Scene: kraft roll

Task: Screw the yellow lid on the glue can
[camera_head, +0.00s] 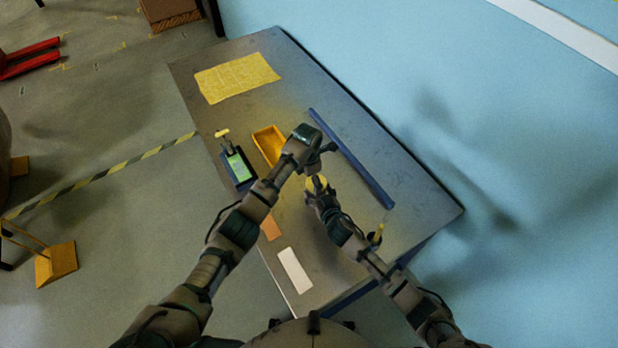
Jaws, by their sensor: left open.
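A small round yellow thing (316,184), which looks like the yellow lid, shows between my two grippers over the middle of the table. My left gripper (322,158) is open just above it in the picture, its fingers pointing down toward it. My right gripper (315,191) is right at the yellow thing, from below in the picture. Whether its fingers are shut on anything is too small to tell. I cannot make out the glue can; it may be hidden by the grippers or under the yellow thing.
The grey table (420,195) holds an orange tray (264,134), a green-screened device (240,168), a long blue bar (352,160), yellow paper (237,77), a white card (295,270) and a brown-orange piece (270,228). A light blue wall (500,120) stands at right.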

